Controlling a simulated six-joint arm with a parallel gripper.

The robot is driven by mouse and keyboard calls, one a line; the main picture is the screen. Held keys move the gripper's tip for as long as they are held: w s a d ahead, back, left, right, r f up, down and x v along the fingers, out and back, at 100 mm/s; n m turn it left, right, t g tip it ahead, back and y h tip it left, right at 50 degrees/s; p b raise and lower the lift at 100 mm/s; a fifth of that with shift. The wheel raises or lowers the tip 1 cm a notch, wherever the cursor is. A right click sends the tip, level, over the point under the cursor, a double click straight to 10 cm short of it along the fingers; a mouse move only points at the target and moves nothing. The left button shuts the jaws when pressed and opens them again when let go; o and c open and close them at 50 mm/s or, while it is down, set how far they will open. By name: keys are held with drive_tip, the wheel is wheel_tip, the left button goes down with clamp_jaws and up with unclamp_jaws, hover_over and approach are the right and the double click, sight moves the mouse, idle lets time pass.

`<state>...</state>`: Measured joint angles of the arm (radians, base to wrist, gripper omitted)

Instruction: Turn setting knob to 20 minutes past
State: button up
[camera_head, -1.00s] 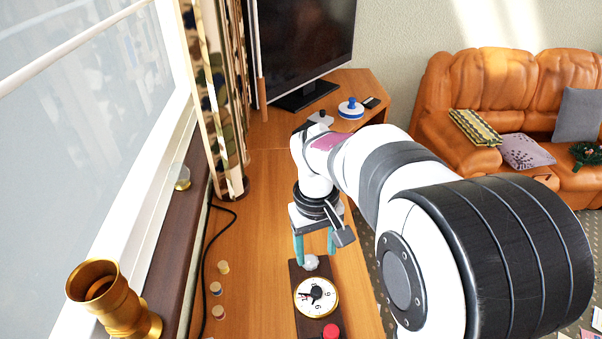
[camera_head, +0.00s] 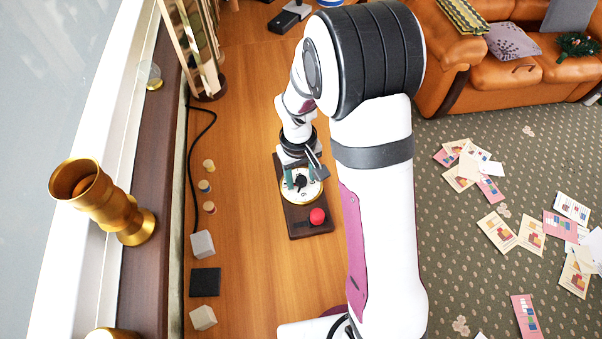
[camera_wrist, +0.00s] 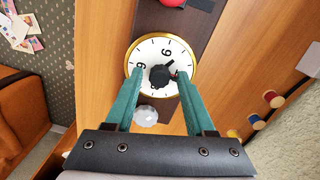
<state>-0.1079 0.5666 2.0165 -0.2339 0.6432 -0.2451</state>
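A round white dial (camera_wrist: 150,52) with a gold rim and black numerals is set in a dark wooden board (camera_head: 299,217). The dial also shows in the head view (camera_head: 297,196). A black knob (camera_wrist: 160,77) stands at the dial's centre, with a short black pointer toward the upper right in the wrist view. A clear faceted knob (camera_wrist: 145,116) sits on the board beside the dial. My gripper (camera_wrist: 157,74) is open over the dial, its teal fingers on either side of the black knob with gaps visible. It also shows in the head view (camera_head: 301,179). Contact cannot be told.
A red button (camera_head: 317,216) is on the board's near end. Small wooden discs (camera_head: 208,166), pale blocks (camera_head: 202,244) and a black square (camera_head: 205,282) lie to the left. A gold vase (camera_head: 103,200) stands on the sill. A black cable (camera_head: 191,160) runs along the desk.

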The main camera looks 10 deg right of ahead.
clamp_jaws()
drive_tip(key=m, duration=0.4)
drive_tip(key=shift+m, duration=0.3)
drive_tip(key=m, duration=0.5)
drive_tip(key=shift+w+m, duration=0.1)
drive_tip(key=shift+m, duration=0.2)
drive_tip(key=m, duration=1)
drive_tip(key=shift+m, duration=0.3)
